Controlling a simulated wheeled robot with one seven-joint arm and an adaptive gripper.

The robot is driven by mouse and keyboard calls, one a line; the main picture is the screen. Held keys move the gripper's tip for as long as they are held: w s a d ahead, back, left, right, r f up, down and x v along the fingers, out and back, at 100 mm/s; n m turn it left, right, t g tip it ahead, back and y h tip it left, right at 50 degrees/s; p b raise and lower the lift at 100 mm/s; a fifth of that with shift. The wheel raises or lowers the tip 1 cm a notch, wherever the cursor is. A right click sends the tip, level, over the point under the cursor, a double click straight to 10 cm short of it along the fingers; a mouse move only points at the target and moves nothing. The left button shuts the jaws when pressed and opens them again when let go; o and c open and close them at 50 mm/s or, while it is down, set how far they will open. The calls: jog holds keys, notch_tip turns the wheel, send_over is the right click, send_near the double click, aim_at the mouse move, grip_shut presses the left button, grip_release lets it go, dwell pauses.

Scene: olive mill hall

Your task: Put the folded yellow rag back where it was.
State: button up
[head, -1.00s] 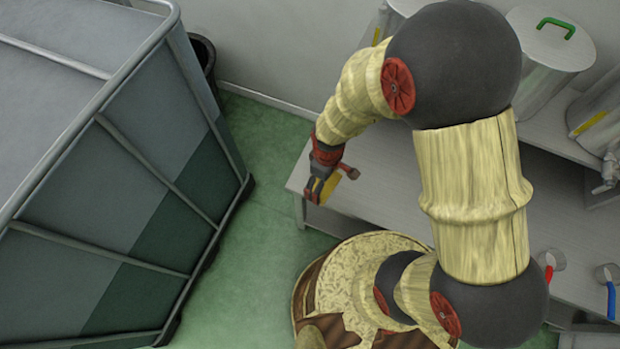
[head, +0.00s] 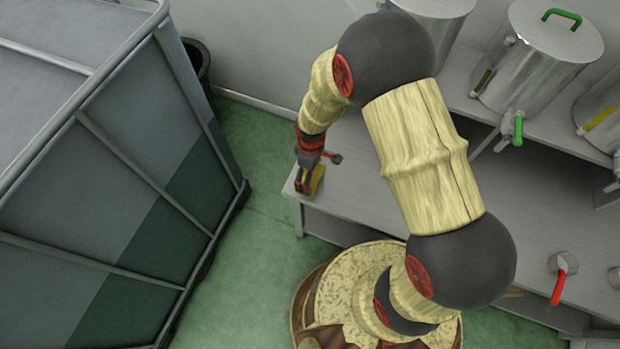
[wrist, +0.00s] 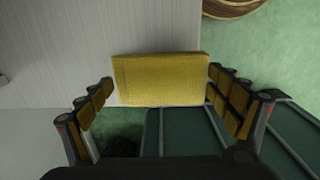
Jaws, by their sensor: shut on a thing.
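The folded yellow rag (head: 318,179) is a small yellow block at my gripper in the head view. In the wrist view the rag (wrist: 160,80) is a flat, textured yellow rectangle spanning the space between the two fingers. My gripper (head: 308,184) is shut on it, with a finger at each short end. It is at the near left corner of the grey bench (head: 365,165), partly over the bench top and partly past its edge. I cannot tell whether the rag touches the bench. My arm hides part of the bench.
A large grey caged tank (head: 110,150) stands on the left, with green floor (head: 260,215) between it and the bench. A black bin (head: 197,68) is behind it. Steel vessels (head: 540,65) stand at the back right. A red-handled steel cup (head: 563,264) is on the right.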

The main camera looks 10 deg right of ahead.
jog(key=shift+w+f, duration=0.35)
jog(key=shift+f, duration=0.05)
jog(key=shift+w+f+b, duration=0.15)
jog(key=shift+f+b, duration=0.4)
jog(key=shift+f, duration=0.35)
jog(key=shift+w+f+b, duration=0.15)
jog(key=shift+f+b, duration=0.35)
jog(key=shift+f, duration=0.4)
jog(key=shift+f, duration=0.15)
jog(key=o, duration=0.9)
